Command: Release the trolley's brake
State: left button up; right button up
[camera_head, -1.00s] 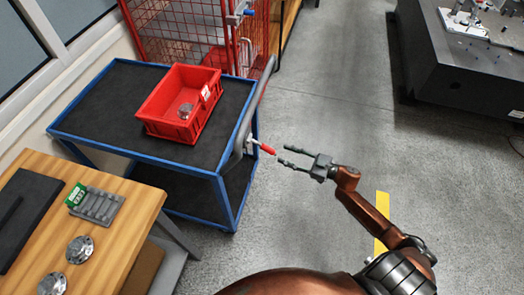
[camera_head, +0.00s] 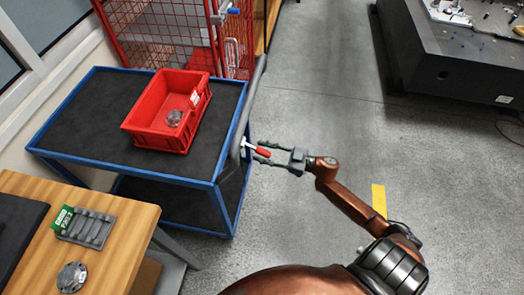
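The trolley (camera_head: 90,103) has a blue frame and black shelves, with a grey push handle (camera_head: 248,105) along its right end. The brake lever (camera_head: 262,151) has a red grip on a light metal stem and sticks out to the right below the handle. My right gripper (camera_head: 263,152) is open, with one finger above and one below the red grip. The grip appears to lie between the fingertips; I cannot tell whether they touch it. My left gripper is not in view.
A red bin (camera_head: 160,137) with a metal part inside stands on the trolley top. A wooden table (camera_head: 112,248) is at the lower left. A red mesh cage (camera_head: 160,35) stands behind. A dark machine base (camera_head: 450,75) is at the upper right. The grey floor between is clear.

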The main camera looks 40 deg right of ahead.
jog(key=shift+c, duration=0.4)
grip_shut()
